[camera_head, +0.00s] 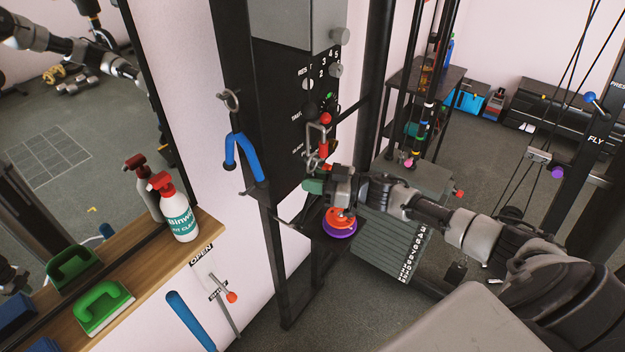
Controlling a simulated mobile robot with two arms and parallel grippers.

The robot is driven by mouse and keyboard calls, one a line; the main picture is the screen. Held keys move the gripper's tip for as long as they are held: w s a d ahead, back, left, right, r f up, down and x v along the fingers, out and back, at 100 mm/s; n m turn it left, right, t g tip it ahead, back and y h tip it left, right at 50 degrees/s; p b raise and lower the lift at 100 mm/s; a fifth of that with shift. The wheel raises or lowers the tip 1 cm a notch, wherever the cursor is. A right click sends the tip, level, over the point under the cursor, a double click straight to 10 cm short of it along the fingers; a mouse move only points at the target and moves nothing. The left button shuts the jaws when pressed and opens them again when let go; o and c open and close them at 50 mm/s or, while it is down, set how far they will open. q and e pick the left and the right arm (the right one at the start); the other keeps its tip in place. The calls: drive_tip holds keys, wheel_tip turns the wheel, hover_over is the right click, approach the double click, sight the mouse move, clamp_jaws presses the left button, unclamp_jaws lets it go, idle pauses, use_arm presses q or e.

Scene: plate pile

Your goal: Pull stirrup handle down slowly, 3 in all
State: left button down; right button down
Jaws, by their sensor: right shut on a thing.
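The stirrup handle has a green grip (313,186) and hangs below a metal link and red fittings (323,150) in front of the dark machine column. My right gripper (334,187) comes in from the right and is shut on the stirrup handle. The gripper hides part of the grip. My left gripper does not show.
Orange and purple discs (338,223) lie on a dark ledge just below the gripper. A blue handle (242,155) hangs to the left. A weight stack (385,245) stands behind my right arm. A shelf with a spray bottle (175,208) is at left.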

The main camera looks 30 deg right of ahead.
sight(313, 169)
drive_tip(key=shift+f+b, duration=0.35)
drive_tip(key=shift+f, duration=0.7)
drive_tip(key=shift+f+b, duration=0.6)
drive_tip(key=shift+f, duration=0.1)
drive_tip(key=shift+r+p, duration=1.35)
drive_tip(key=shift+r, duration=0.05)
drive_tip(key=shift+r+p, duration=1.15)
drive_tip(key=shift+r, duration=0.05)
drive_tip(key=shift+r+p, duration=1.05)
drive_tip(key=shift+r, duration=0.1)
